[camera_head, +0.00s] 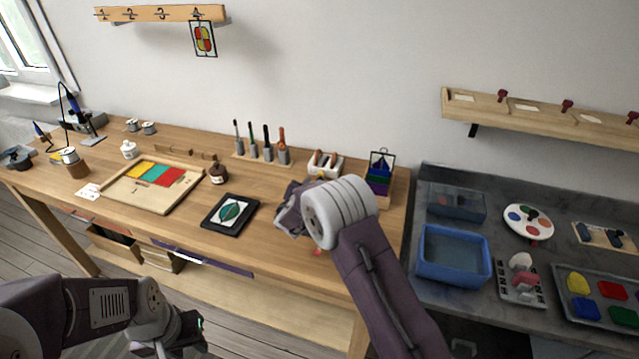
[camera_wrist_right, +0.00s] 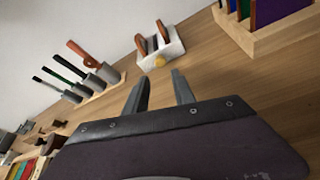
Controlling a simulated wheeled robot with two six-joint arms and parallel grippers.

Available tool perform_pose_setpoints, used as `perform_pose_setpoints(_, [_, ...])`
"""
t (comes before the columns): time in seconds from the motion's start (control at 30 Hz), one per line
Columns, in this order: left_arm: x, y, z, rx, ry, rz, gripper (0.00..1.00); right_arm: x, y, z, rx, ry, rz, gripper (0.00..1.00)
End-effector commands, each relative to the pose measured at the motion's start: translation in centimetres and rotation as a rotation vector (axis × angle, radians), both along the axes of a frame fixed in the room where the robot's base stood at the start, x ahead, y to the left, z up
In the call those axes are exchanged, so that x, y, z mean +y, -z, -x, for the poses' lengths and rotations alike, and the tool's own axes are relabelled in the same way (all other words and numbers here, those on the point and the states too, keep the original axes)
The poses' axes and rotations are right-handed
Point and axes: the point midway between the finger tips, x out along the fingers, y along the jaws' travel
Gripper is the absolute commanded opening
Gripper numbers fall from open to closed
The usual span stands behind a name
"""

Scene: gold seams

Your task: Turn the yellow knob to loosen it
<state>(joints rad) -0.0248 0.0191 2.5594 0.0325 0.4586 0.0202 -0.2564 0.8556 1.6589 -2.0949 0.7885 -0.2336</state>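In the head view the white block (camera_head: 325,165) stands near the back of the wooden bench; the knob is not clear there. My right gripper (camera_wrist_right: 161,82) is open and empty, its two fingers apart and pointing toward the knob, with a gap between. In the head view my right wrist largely hides this gripper. My left gripper (camera_head: 196,330) is low at the front, before the bench; its fingers are too unclear to judge.
A rack of upright tools (camera_head: 263,152) stands left of the white block, and a holder with coloured glass sheets (camera_head: 380,178) stands right. A dark framed panel (camera_head: 230,214) and a wooden tray (camera_head: 192,195) lie left. The bench surface before the block looks clear.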

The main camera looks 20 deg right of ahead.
Motion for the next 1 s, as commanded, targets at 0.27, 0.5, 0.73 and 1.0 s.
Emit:
perform_pose_setpoints(0.27, [0.0, -0.8, 0.0, 0.001, 0.000, 0.000, 0.36, -2.6, 2.1, -4.7, 0.000, 0.005, -0.001, 0.31])
perform_pose_setpoints(0.5, [0.0, -0.9, 0.0, 0.001, 0.000, 0.000, 0.36, -3.5, 2.9, -6.6, 0.000, 0.002, -0.001, 0.31])
perform_pose_setpoints(0.73, [0.0, -0.9, 0.0, 0.001, 0.000, 0.000, 0.36, -3.5, 2.9, -6.7, 0.001, 0.002, -0.002, 0.31])
perform_pose_setpoints(1.0, [0.0, -0.9, 0.0, 0.001, 0.000, 0.000, 0.36, -3.5, 2.9, -6.7, 0.000, 0.002, -0.001, 0.00])
